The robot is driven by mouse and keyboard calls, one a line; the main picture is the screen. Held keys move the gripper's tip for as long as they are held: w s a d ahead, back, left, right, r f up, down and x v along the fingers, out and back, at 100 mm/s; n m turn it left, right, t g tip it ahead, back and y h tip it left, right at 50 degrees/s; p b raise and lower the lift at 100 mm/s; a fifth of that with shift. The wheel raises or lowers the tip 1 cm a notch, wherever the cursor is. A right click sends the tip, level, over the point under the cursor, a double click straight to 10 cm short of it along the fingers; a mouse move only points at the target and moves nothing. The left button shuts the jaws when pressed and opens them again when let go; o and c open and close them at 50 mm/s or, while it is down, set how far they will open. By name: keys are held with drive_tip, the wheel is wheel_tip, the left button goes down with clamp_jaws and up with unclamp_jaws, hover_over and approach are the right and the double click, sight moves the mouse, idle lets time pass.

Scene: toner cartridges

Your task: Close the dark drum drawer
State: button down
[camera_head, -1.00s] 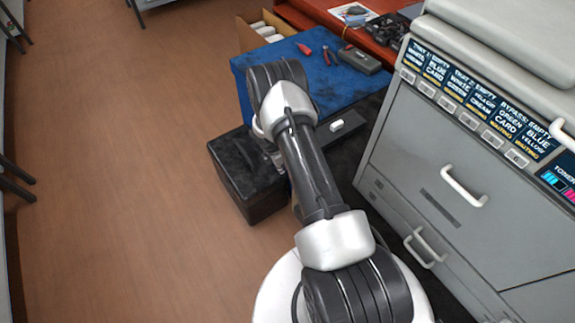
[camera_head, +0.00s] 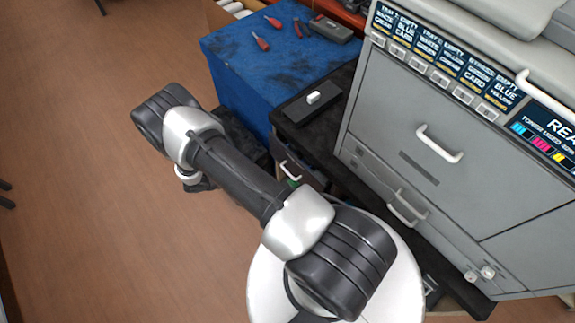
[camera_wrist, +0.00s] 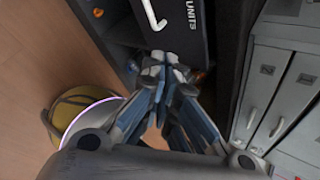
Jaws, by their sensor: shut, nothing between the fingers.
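A dark drawer front with a white bar handle and the lettering "UNITS" (camera_wrist: 182,25) fills the top middle of the wrist view. Part of its lettering is cut off by the frame edge. In the head view a dark front with a white handle (camera_head: 290,170) shows under the black-topped cabinet, partly behind my arm; I cannot tell whether it is the same drawer. My gripper (camera_wrist: 165,66) is shut and empty, its fingertips just below the drawer front in the wrist picture. Whether it touches is unclear. In the head view my arm largely hides the gripper.
The large grey printer (camera_head: 440,120) stands at the right, with white handles. A blue-topped cabinet (camera_head: 240,70) holds screwdrivers and pliers. A yellow round object (camera_wrist: 75,108) lies at left in the wrist view. Open wooden floor (camera_head: 90,230) is at left.

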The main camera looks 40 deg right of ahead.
drive_tip(key=s+n+t+h, duration=0.1)
drive_tip(key=s+n+h, duration=0.1)
drive_tip(key=n+h, duration=0.15)
drive_tip(key=n+t+h+b, duration=0.2)
drive_tip(key=n+b, duration=0.2)
approach(300, 164)
drive_tip(key=x, duration=0.5)
drive_tip(key=shift+d+f, duration=0.25)
drive_tip(key=shift+f, duration=0.05)
drive_tip(key=shift+d+t, duration=0.3)
drive_tip(key=shift+d, duration=0.15)
